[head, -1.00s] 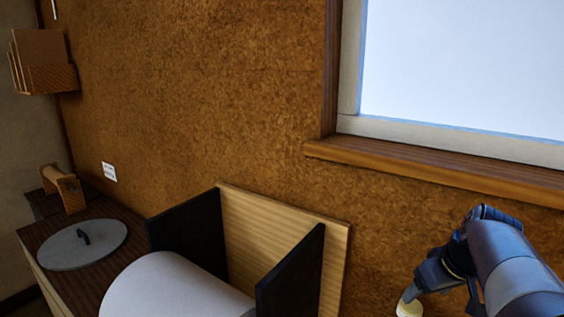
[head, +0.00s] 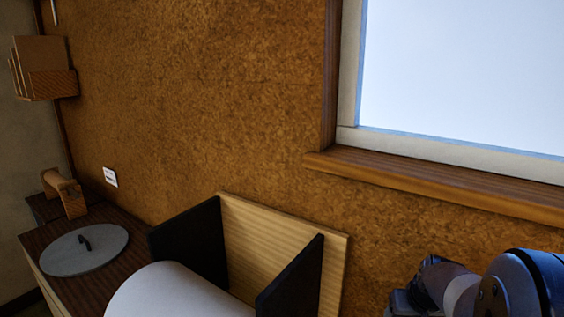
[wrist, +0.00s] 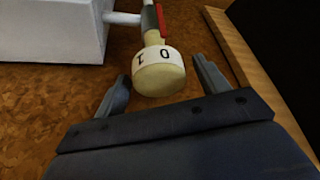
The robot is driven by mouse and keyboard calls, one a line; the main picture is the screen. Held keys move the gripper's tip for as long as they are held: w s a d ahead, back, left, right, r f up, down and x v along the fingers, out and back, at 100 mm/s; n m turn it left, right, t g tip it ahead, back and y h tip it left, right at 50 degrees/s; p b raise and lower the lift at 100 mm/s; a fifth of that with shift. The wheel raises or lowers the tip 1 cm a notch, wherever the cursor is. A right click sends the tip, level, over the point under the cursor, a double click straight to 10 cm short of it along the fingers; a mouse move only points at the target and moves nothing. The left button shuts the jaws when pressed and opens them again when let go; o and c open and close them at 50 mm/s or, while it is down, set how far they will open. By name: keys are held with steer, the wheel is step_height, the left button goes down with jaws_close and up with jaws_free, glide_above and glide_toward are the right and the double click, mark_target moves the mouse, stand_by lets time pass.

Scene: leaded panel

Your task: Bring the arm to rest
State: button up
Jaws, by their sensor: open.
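My gripper (wrist: 160,68) is open in the wrist view, with its two dark fingers apart. A cream knob (wrist: 160,80) with a white band marked I and O shows between and beyond the fingertips. Gaps show on both sides of it, so nothing is gripped; how far it is from the fingers I cannot tell. In the head view my arm (head: 530,285) is at the lower right corner, and the fingers are not seen there.
A white box (wrist: 55,30) with a grey pipe stands beside the knob. A wooden window sill (head: 430,185) is above my arm. A holder with black sides (head: 292,280) and a white roll (head: 165,295) is left of it. A grey lid (head: 85,250) lies farther left.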

steer(key=shift+m+h+p, duration=0.4)
steer(key=shift+m+h, duration=0.3)
steer(key=shift+m, duration=0.9)
steer(key=shift+m+g+h+b, duration=0.35)
steer(key=shift+m+g+h, duration=0.25)
steer(key=shift+m, duration=1.6)
steer(key=b+v, duration=0.1)
steer(key=v, duration=0.9)
steer(key=shift+r+n, duration=0.2)
steer(key=shift+n, duration=0.2)
steer(key=shift+s, duration=0.15)
